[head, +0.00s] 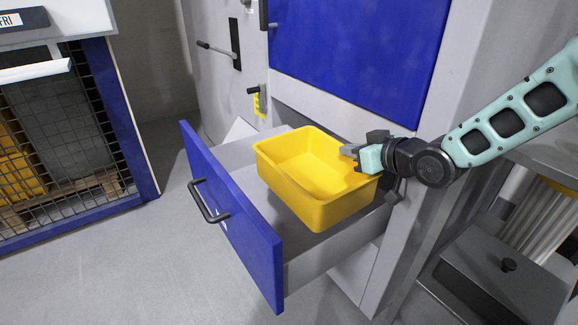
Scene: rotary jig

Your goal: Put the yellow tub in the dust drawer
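The yellow tub (300,195) is an empty, open-topped rectangular box. It sits upright within the outline of the dust drawer (334,254), an open grey drawer with a blue front. Whether its base touches the drawer floor is hard to tell. My gripper (350,152) is at the tub's right-hand rim, reaching in from the right. Its fingers overlap the rim there. The view is too small to show whether they are closed on it.
The drawer's blue front has a black handle (208,204). The drawer extends from a grey cabinet with a blue panel (360,55). A mesh cage (85,130) stands at left, and a grey lidded box (500,275) at lower right. Floor is clear at lower left.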

